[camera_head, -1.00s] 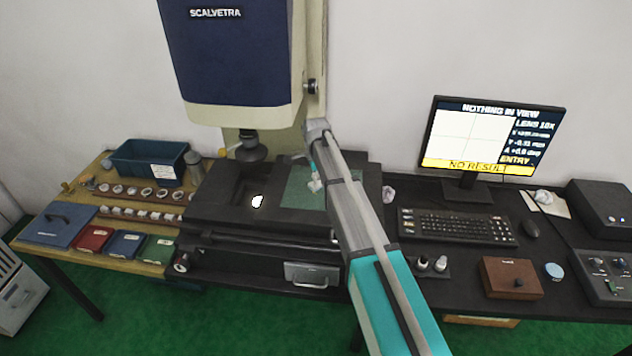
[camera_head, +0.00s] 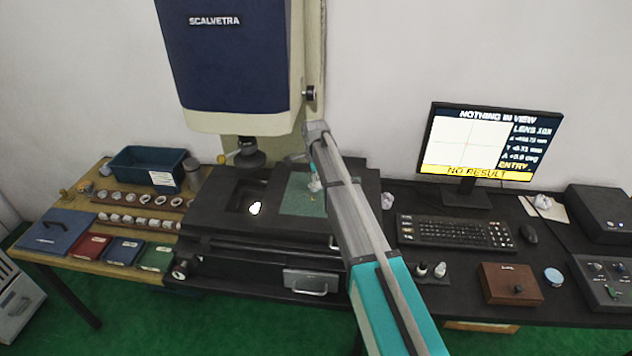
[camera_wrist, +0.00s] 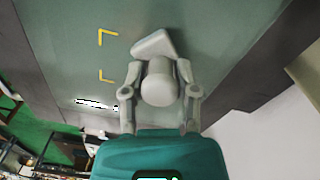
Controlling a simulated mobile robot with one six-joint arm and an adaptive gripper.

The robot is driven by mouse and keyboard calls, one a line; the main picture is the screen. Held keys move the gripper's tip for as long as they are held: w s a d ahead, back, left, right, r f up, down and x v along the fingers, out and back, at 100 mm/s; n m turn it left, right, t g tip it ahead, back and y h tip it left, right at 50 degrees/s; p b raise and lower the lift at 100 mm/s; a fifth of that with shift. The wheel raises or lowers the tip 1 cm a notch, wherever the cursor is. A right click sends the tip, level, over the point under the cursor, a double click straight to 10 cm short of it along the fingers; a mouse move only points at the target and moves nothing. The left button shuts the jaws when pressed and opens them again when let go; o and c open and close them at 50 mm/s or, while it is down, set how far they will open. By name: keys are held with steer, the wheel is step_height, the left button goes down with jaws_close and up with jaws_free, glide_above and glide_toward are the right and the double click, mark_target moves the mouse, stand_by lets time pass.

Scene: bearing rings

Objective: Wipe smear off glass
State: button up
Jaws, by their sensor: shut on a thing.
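A flat green-grey glass plate (camera_head: 298,196) lies on the dark stage of the measuring machine. In the wrist view the glass (camera_wrist: 75,50) fills much of the upper part and carries yellow corner marks. My gripper (camera_wrist: 160,76) is shut on a pale, wedge-ended wiping piece (camera_wrist: 153,44). In the head view my gripper (camera_head: 314,180) is over the right part of the plate, partly hidden by my arm. I cannot tell whether the piece touches the glass. I cannot make out a smear.
The machine's dark blue head (camera_head: 228,70) and lens (camera_head: 249,153) stand behind and left of the arm. A bright lit spot (camera_head: 255,208) shows left of the glass. Bearing rings (camera_head: 145,192) and a blue bin (camera_head: 150,167) are left; a monitor (camera_head: 490,145) and keyboard (camera_head: 455,232) are right.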

mark_target(310, 197)
steer(key=shift+w+d, duration=0.2)
steer(key=shift+w, duration=1.25)
steer(key=shift+w+a, duration=0.15)
steer(key=shift+a, duration=0.65)
steer(key=shift+s+a+f, duration=0.1)
steer(key=shift+s+a, duration=0.05)
steer(key=shift+s, duration=1.9)
steer(key=shift+s, duration=0.1)
steer(key=shift+s+a, duration=0.2)
steer(key=shift+s, duration=1.5)
